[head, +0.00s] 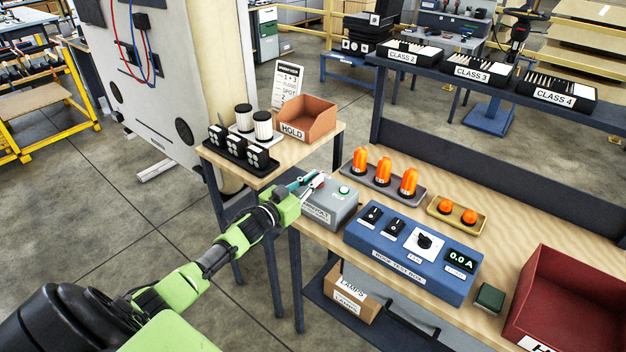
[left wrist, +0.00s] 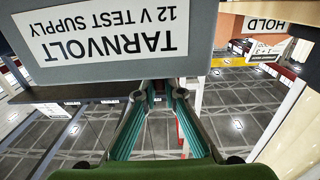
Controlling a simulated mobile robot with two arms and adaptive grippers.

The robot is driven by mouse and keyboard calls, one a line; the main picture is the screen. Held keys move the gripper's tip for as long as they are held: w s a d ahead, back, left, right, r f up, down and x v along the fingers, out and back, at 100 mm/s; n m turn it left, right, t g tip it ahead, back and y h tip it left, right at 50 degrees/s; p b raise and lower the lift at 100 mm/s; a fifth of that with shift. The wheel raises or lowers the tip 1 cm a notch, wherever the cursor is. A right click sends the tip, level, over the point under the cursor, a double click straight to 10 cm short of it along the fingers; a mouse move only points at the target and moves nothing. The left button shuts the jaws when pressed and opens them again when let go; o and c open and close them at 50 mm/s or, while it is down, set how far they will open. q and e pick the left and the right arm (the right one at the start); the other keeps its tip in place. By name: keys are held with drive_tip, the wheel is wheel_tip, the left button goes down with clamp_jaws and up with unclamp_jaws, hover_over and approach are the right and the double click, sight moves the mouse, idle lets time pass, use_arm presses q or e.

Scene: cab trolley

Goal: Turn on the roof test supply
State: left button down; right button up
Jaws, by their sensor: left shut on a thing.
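The test supply (head: 328,205) is a grey box at the left end of the bench, with a green lamp or button (head: 344,190) on top that looks bright. Its label "TARNVOLT 12 V TEST SUPPLY" (left wrist: 110,38) shows upside down in the left wrist view. My right gripper is not in view.
A blue test box (head: 412,262) with knobs and a "0.0 A" display stands to the right. Behind are trays of orange lamps (head: 385,178). A HOLD bin (head: 308,118) and black-and-white parts stand on the side table. A red bin (head: 570,300) is at the right.

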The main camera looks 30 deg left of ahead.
use_arm(q)
drive_tip(key=c, duration=2.1)
unclamp_jaws()
drive_tip(key=shift+w, duration=0.1)
drive_tip(key=shift+c, duration=0.2)
drive_tip(key=shift+w, duration=0.1)
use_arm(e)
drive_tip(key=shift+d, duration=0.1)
use_arm(q)
drive_tip(key=s+a, duration=0.1)
drive_tip(key=s, duration=1.1)
drive_tip(key=shift+a+f, duration=0.1)
drive_tip(key=shift+f, duration=0.05)
